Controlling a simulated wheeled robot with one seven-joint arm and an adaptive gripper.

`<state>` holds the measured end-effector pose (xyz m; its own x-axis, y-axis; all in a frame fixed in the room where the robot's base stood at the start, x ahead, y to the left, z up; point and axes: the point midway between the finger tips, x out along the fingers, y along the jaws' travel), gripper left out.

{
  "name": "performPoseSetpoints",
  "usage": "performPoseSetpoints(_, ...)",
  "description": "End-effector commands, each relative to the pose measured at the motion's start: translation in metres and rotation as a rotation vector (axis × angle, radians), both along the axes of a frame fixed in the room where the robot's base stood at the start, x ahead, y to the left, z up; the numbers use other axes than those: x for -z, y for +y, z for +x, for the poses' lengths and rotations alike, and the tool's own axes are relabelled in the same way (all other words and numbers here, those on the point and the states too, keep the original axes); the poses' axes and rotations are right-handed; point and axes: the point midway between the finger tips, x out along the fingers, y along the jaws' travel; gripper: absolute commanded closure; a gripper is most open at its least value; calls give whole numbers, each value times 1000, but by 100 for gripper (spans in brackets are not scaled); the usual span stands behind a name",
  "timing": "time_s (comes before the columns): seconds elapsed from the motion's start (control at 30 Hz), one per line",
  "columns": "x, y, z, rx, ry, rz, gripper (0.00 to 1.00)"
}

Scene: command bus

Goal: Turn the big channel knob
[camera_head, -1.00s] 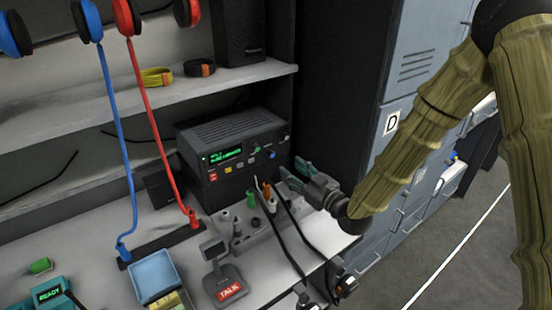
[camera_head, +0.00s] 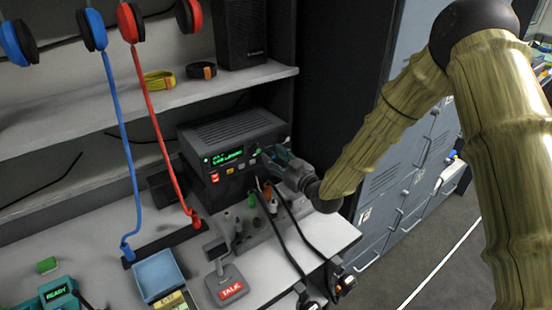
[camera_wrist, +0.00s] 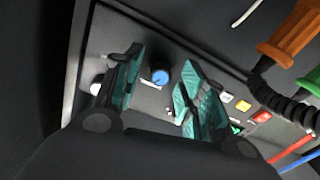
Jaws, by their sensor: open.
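The black radio (camera_head: 232,130) stands on the desk under the shelf, with a green lit display (camera_head: 227,158) on its front. My gripper (camera_head: 266,158) is at the right part of the radio's front and hides the knobs there. In the wrist view, a dark round knob with a blue face (camera_wrist: 160,77) sits on the panel, between the two teal fingers of my gripper (camera_wrist: 158,66) as seen from the wrist. The fingers are spread apart, and a gap shows between them and the knob. I cannot tell how far the fingertips are from the panel.
Orange (camera_wrist: 290,35) and green plugs with a black coiled cable are close on the right in the wrist view. Black cables (camera_head: 290,240) hang over the desk edge. A TALK microphone stand (camera_head: 226,285) and blue tray (camera_head: 158,275) are in front. Lockers (camera_head: 405,165) stand right.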

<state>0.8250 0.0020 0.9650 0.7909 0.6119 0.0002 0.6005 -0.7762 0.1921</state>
Motion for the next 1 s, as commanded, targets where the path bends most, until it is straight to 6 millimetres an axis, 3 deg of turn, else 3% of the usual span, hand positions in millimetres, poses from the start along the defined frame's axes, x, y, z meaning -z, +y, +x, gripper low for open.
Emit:
performPoseSetpoints(0.03,0,0,0,0,0,0,59)
performPoseSetpoints(0.27,0,0,0,0,0,0,100)
performPoseSetpoints(0.67,1,-1,0,1,25,35,100)
performPoseSetpoints(1.0,3,-1,0,1,159,221,100)
